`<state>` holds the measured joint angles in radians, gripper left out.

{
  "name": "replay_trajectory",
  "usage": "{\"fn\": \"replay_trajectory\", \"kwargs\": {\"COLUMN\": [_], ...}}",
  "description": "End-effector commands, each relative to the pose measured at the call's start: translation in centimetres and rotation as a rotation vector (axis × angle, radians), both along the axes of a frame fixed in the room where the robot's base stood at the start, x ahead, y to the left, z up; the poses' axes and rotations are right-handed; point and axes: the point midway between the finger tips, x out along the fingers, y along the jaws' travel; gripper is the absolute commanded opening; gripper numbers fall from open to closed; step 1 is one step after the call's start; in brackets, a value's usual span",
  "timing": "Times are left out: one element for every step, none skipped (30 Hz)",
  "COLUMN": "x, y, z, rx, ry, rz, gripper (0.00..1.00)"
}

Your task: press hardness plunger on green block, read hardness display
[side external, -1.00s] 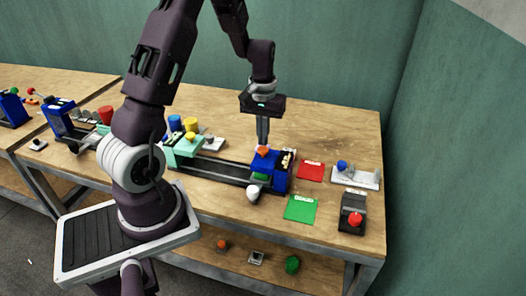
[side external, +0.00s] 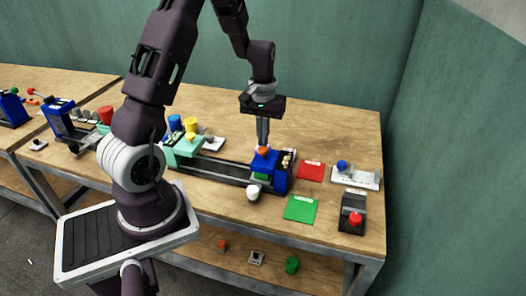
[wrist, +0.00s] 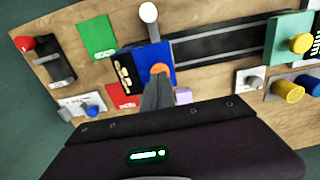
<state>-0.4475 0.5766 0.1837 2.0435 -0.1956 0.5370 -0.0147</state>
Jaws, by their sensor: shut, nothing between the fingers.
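The blue press (side external: 279,180) stands at the right end of a dark rail. Its orange plunger (side external: 263,151) sits on top, and it also shows in the wrist view (wrist: 159,69). The green block (side external: 262,177) is partly visible under the blue head and is hidden in the wrist view. My gripper (side external: 263,143) is shut and empty, pointing down with its tips at the orange plunger. I cannot tell whether they press it. A panel with small pale markings (wrist: 123,74) is on the press; no reading is legible.
A green mat (side external: 300,209), a red mat (side external: 311,171) and a grey box with a red button (side external: 355,219) lie to the right. A white-knobbed lever (side external: 253,194) stands in front of the press. A mint-green unit (side external: 183,152) is at the rail's left end.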

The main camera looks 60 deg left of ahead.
Motion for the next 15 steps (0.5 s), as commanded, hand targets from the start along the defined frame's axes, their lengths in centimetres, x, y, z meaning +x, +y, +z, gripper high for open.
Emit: {"fn": "replay_trajectory", "kwargs": {"x": [-0.01, 0.0, 0.0, 0.0, 0.0, -0.01, -0.01, -0.01, -0.01, -0.01, -0.02, -0.02, -0.02, -0.03, -0.02], "y": [-0.01, 0.0, 0.0, 0.0, 0.0, -0.01, -0.01, -0.01, -0.01, -0.01, -0.02, -0.02, -0.02, -0.03, -0.03], "z": [-0.09, -0.13, -0.2, -0.24, -0.29, -0.36, -0.4, -0.45, -0.52, -0.56, -0.61, -0.67, -0.72, -0.77, -0.83], "rx": [0.0, 0.0, 0.0, 0.0, 0.0, -0.001, -0.001, -0.001, -0.001, -0.001, -0.001, -0.001, -0.001, -0.001, -0.001], "ry": [0.0, 0.0, 0.0, 0.0, 0.0, 0.001, 0.001, 0.001, 0.001, 0.001, 0.001, 0.001, 0.001, 0.001, 0.001], "rz": [0.0, 0.0, 0.0, 0.0, 0.0, 0.0, 0.0, 0.0, 0.0, 0.0, 0.0, 0.0, 0.0, 0.0, 0.0], "gripper": [0.0, 0.0, 0.0, 0.0, 0.0, 0.0, 0.0, 0.0, 0.0, 0.0, 0.0, 0.0, 0.0, 0.0, 0.0]}}
